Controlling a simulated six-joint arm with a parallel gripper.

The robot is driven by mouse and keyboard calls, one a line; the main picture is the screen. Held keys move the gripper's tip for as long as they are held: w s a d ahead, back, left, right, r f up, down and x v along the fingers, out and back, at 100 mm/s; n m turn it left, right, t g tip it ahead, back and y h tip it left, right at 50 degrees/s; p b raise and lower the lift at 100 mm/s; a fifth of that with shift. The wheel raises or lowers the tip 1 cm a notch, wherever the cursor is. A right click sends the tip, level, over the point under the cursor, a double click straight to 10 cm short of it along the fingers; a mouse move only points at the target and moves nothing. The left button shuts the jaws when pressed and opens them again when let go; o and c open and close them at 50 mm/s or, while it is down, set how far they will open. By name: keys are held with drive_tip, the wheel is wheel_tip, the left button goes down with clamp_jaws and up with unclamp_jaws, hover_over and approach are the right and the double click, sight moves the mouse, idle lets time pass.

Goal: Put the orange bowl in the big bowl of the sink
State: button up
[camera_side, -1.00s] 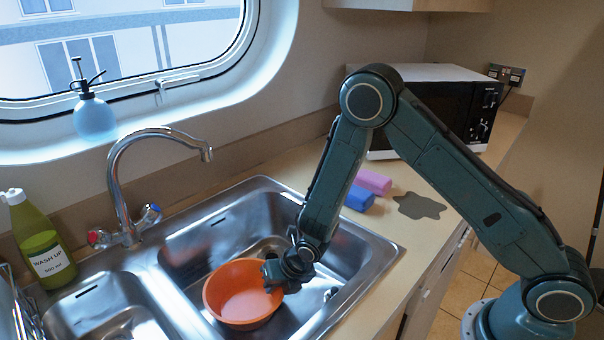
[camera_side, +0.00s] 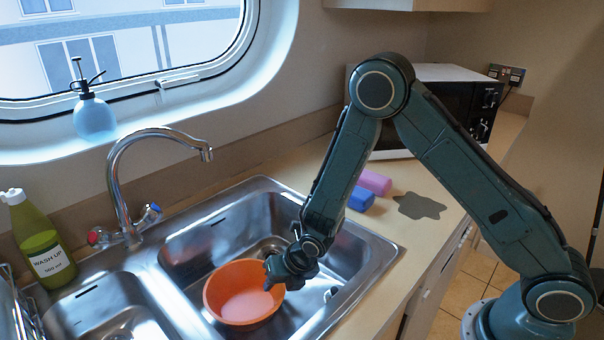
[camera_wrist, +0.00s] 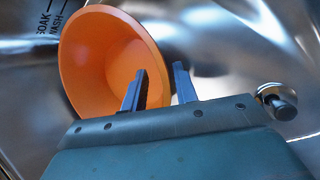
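The orange bowl (camera_side: 238,302) is inside the big bowl of the sink (camera_side: 200,243), near its front left part, and looks upright. My gripper (camera_side: 270,277) is at the right side of its rim. In the wrist view the orange bowl (camera_wrist: 100,62) fills the upper left. There my gripper (camera_wrist: 160,70) has its two fingers apart, one over the inside of the bowl and one outside the rim. A gap shows between the fingers and the rim. The bowl's base is hidden.
The tap (camera_side: 122,190) arches over the back left. The small sink bowl (camera_side: 105,310) is at left, beside a green wash-up bottle (camera_side: 42,240). A blue sponge (camera_side: 360,199) and a pink one (camera_side: 374,182) lie on the counter near a dark grey cloth (camera_side: 418,206).

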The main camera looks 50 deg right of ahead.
drive_tip(key=v, duration=1)
drive_tip(key=shift+s, duration=0.15)
idle(0.5)
drive_tip(key=s+d+r+m, duration=0.3)
drive_tip(key=r+m, duration=0.4)
drive_tip(key=r, duration=0.1)
drive_tip(key=s+d+r+m, duration=0.3)
drive_tip(key=s+r+m, duration=0.1)
drive_tip(key=r+m, duration=0.4)
drive_tip(key=s+d+r+m, duration=0.2)
drive_tip(key=s+r+m, duration=0.2)
drive_tip(key=s+m, duration=0.3)
drive_tip(key=s+d+r+m+h, duration=0.1)
drive_tip(key=s+r+m, duration=0.3)
drive_tip(key=s+m, duration=0.4)
drive_tip(key=shift+s+d+m, duration=0.35)
drive_tip(key=shift+d+m, duration=0.05)
drive_tip(key=shift+d, duration=0.4)
